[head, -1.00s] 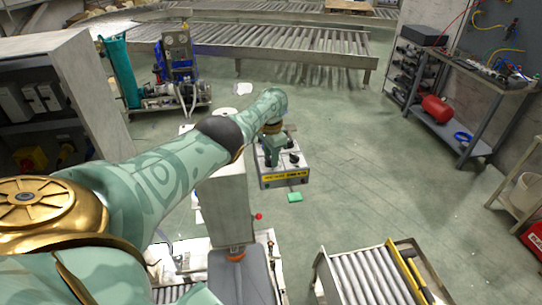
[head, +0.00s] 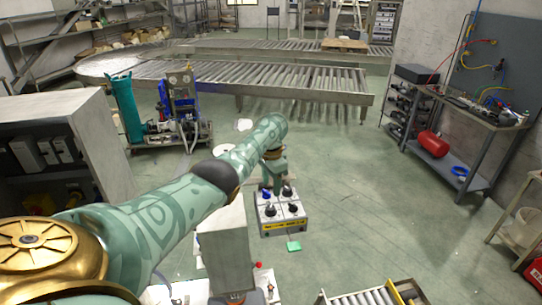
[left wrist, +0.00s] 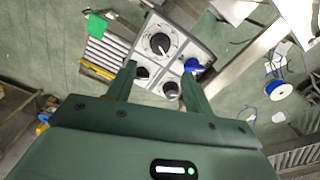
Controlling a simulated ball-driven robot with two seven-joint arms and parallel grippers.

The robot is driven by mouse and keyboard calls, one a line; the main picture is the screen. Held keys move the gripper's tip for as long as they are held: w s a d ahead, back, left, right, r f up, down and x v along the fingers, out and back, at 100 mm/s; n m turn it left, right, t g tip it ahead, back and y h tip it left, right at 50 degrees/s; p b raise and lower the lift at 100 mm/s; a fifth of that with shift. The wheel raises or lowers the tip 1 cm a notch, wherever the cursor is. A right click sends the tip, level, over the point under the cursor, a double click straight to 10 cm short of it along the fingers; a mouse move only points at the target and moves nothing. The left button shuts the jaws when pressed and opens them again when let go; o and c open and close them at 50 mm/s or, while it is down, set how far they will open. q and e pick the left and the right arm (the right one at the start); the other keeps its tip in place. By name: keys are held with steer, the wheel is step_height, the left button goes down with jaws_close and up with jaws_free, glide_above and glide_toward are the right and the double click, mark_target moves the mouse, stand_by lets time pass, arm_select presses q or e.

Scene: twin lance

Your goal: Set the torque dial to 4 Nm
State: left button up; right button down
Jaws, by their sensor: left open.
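A pale control box (head: 283,228) with a yellow label strip carries several knobs on its top face. In the left wrist view, the box (left wrist: 180,45) shows a large black dial (left wrist: 160,43) on a round marked plate, smaller black knobs (left wrist: 170,91) and a blue knob (left wrist: 193,65). I cannot read the markings or tell which is the torque dial. My left gripper (head: 270,186) is over the back left part of the box. In the left wrist view, the gripper (left wrist: 158,72) is open, its fingers apart with nothing held. My right gripper is out of view.
A green card (head: 294,246) sits by the box's front. A roller conveyor (head: 260,80) crosses the back. A workbench (head: 470,105) with a red tank (head: 432,145) below stands right. The floor between is clear.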

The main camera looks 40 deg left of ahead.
arm_select(q)
step_height(320, 180, up, 6)
steer(key=p, duration=0.1)
steer(key=shift+r+p, duration=0.15)
steer(key=shift+p, duration=0.15)
